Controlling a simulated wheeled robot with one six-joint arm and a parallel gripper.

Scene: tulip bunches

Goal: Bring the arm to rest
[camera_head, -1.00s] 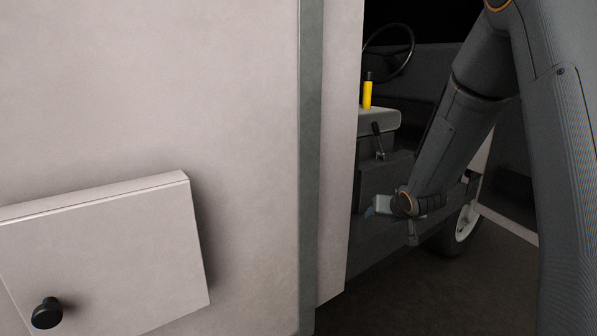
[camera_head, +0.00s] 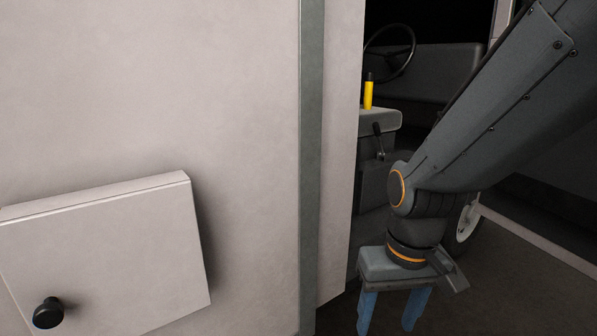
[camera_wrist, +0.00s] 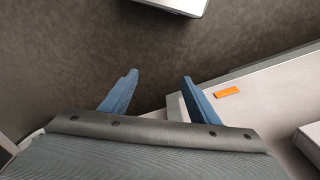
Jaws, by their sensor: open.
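My gripper (camera_head: 391,312) hangs at the lower right of the head view and points down. Its two blue fingers are apart, with nothing between them. In the wrist view the open gripper (camera_wrist: 157,88) shows over bare dark floor, with the right finger near the edge of a pale panel. My arm comes down from the upper right to the gripper.
A pale wall (camera_head: 150,90) with a green-grey post (camera_head: 311,170) fills the left. A box door (camera_head: 110,260) with a black knob (camera_head: 47,313) juts from it. Behind are a yellow cylinder (camera_head: 368,94) and a steering wheel (camera_head: 402,52). An orange tag (camera_wrist: 228,92) is on the pale panel.

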